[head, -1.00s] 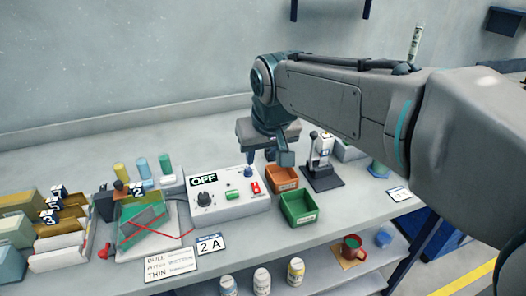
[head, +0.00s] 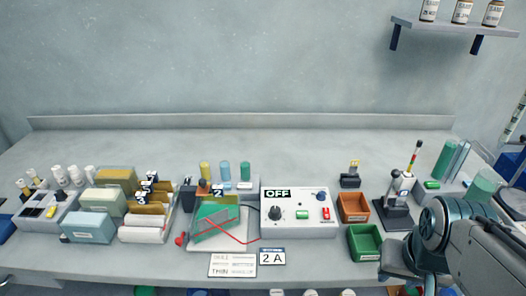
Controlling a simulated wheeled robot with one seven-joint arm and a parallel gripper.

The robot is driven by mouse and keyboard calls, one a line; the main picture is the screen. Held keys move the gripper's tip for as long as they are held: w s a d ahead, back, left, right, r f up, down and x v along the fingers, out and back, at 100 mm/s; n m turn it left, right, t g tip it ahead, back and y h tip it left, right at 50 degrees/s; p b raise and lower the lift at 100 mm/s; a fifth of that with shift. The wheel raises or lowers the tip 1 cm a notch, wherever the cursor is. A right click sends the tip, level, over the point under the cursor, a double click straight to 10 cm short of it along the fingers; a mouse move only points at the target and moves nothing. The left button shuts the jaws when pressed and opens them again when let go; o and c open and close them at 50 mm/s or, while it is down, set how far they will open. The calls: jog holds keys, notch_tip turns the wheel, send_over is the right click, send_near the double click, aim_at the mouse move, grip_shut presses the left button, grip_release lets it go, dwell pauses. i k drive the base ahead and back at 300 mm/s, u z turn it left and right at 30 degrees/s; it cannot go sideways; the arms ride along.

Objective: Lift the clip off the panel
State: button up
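A green panel (head: 216,219) leans in a pale tray (head: 240,240) left of the middle of the bench, in the head view. A thin red lead runs across it. A red clip-like piece (head: 180,240) lies at the tray's left side; an orange-brown knob-like piece (head: 202,186) stands at the panel's top edge. I cannot tell for certain which of these is the clip, or its exact contact with the panel. My gripper (head: 396,268) is at the lower right, near the green bin and well away from the panel. Its fingers are too unclear to tell their opening.
A control box marked OFF (head: 270,229) stands right of the tray. Card holders (head: 140,235) crowd the left. The rear bench is clear.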

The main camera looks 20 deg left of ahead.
aim_at(203, 188)
jog(key=u, duration=1.5)
